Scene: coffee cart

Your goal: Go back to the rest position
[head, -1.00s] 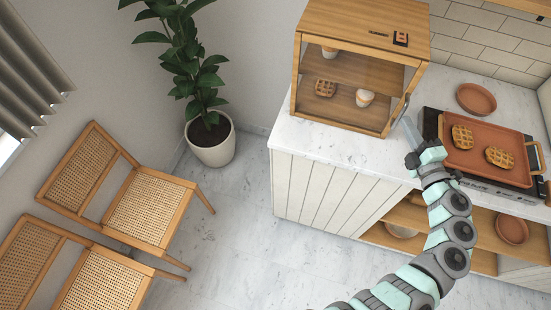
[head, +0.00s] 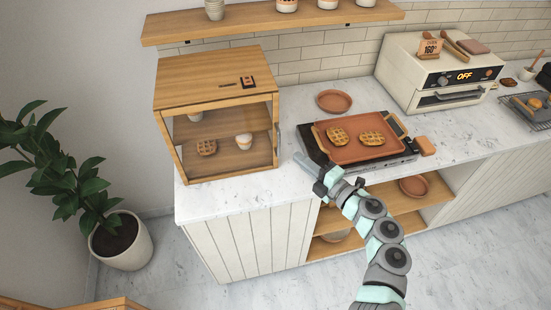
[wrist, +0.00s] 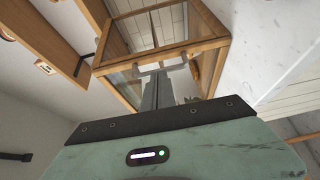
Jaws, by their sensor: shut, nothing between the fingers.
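My gripper (head: 306,164) is over the front edge of the counter, between the wooden display case (head: 218,112) and the tray (head: 355,139). It is shut and empty. In the wrist view, my gripper (wrist: 158,92) points toward the glass front of the display case (wrist: 135,75), and a pale handle (wrist: 160,65) shows just beyond the fingertips. I cannot tell whether the fingers touch it. A waffle (head: 206,147) and a cup (head: 243,141) stand inside the case.
Two waffles (head: 337,136) lie on the tray on a dark griddle (head: 314,147). A terracotta plate (head: 334,101) lies behind it. An oven (head: 440,78) stands to the right. A wooden shelf (head: 267,20) hangs above. A potted plant (head: 122,240) stands at left.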

